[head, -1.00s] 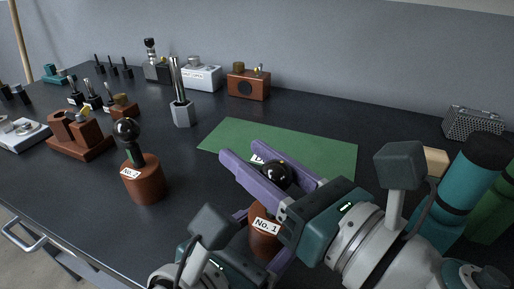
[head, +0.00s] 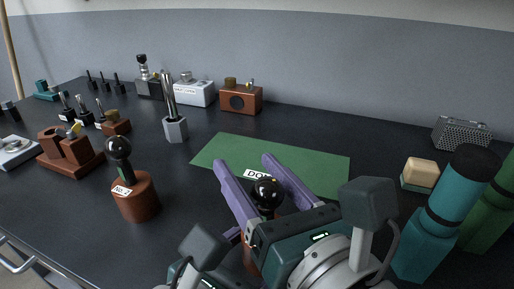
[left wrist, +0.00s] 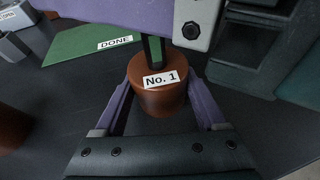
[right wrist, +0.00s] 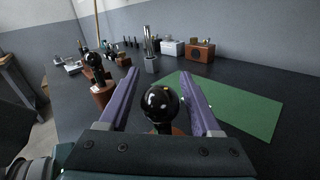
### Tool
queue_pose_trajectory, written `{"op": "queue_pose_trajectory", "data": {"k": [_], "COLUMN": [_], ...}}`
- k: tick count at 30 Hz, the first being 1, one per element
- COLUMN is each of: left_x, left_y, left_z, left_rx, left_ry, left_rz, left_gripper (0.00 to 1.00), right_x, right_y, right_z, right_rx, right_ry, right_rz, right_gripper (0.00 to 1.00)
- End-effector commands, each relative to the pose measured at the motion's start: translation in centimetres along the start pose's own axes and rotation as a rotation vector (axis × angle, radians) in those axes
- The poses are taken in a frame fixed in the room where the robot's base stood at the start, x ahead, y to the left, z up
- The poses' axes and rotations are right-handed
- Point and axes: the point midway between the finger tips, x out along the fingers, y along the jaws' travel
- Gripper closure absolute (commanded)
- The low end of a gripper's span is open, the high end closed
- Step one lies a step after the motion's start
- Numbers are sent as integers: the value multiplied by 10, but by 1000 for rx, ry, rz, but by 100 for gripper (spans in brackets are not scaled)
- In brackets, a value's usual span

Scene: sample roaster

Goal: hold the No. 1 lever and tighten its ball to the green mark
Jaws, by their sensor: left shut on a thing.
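The No. 1 lever has a round brown base (left wrist: 160,102) with a white "No. 1" label, a dark stem with a green stripe (left wrist: 155,50), and a glossy black ball (head: 267,193) on top. My left gripper (left wrist: 160,90) is shut on the base, one purple finger on each side. My right gripper (head: 244,163) is open around the ball. In the right wrist view (right wrist: 168,82) the ball (right wrist: 160,104) sits between the spread fingers, with gaps beside it. My right gripper hides the ball and upper stem from the left wrist view.
The No. 2 lever (head: 136,198) stands upright to the left. A green mat (head: 310,155) with a "DONE" label lies behind the No. 1 lever. Teal (head: 430,230) and green cylinders, a pale block (head: 420,173) and a metal mesh box (head: 462,133) are at right.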

Motion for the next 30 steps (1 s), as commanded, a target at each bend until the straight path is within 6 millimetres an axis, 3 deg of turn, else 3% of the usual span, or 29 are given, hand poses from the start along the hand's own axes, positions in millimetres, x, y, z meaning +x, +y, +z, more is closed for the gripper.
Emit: {"op": "queue_pose_trajectory", "data": {"k": [12, 24, 30], "left_x": [0, 0, 0], "left_y": [0, 0, 0], "left_z": [0, 0, 0], "left_rx": [2, 2, 2], "left_ry": [1, 1, 1], "left_rz": [1, 0, 0], "left_gripper": [100, 100, 100], "right_x": [-8, -89, -115], "right_y": [-1, 0, 0], "right_z": [-1, -2, -1], "right_rx": [-1, 1, 1], "right_ry": [2, 5, 3], "right_rz": [-1, -3, -1], "right_gripper": [27, 27, 27]}}
